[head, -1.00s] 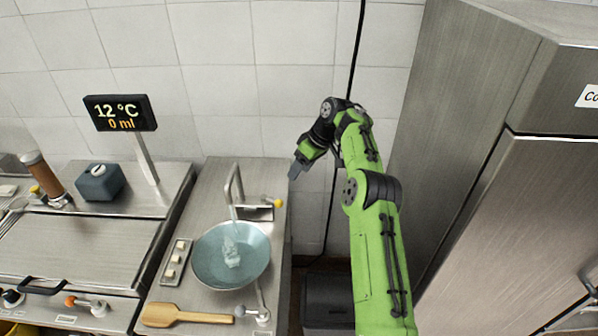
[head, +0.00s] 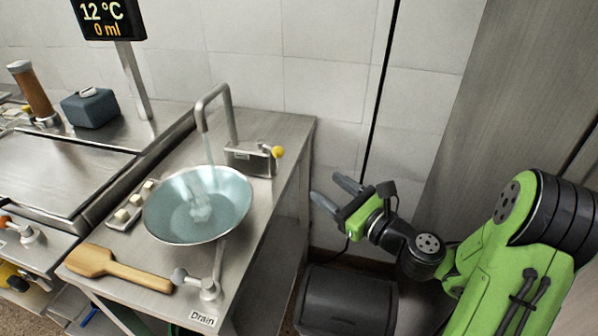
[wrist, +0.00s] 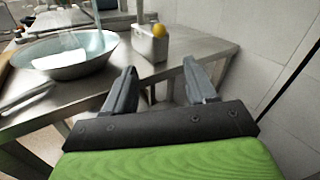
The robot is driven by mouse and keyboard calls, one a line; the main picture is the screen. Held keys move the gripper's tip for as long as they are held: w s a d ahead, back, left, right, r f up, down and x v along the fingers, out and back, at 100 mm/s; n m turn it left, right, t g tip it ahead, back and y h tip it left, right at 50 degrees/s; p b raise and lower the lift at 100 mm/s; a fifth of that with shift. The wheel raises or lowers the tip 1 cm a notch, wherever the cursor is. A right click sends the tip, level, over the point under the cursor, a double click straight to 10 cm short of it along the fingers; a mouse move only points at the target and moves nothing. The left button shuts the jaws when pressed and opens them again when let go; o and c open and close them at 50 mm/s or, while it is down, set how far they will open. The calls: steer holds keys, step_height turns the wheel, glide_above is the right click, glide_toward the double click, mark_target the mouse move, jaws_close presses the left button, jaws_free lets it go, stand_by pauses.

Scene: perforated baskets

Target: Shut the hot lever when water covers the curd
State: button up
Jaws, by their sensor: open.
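A wide pale blue bowl (head: 183,236) sits on the steel counter and also shows in the wrist view (wrist: 60,74). A bent metal tap (head: 232,115) pours a stream of water (head: 208,150) into it. A whitish patch (head: 201,208) shows under the stream; I cannot tell curd from splash. A yellow ball knob (head: 278,152) sits on the metal tap box (head: 240,160); no hot marking is legible. The knob also shows in the wrist view (wrist: 159,30). My gripper (head: 335,190) is open and empty, right of the counter, below and right of the knob.
A display (head: 108,18) reads 12 °C and 0 ml. A drain lever (head: 210,286) stands at the counter's front, beside a wooden paddle (head: 115,268). A small tray (head: 128,210) holds pale cubes. A dark bin (head: 345,298) stands below my gripper.

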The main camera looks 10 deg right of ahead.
mark_target(282, 154)
steer(key=p+x, duration=0.1)
steer(key=x, duration=0.4)
steer(key=p+x, duration=0.1)
steer(key=x, duration=0.4)
steer(key=p+x, duration=0.1)
steer(key=x, duration=0.4)
steer(key=shift+a+r, duration=0.1)
steer(key=shift+r, duration=0.2)
steer(key=shift+w+a+f, duration=0.1)
steer(key=shift+w+a, duration=0.1)
steer(key=shift+w, duration=0.1)
jaws_close()
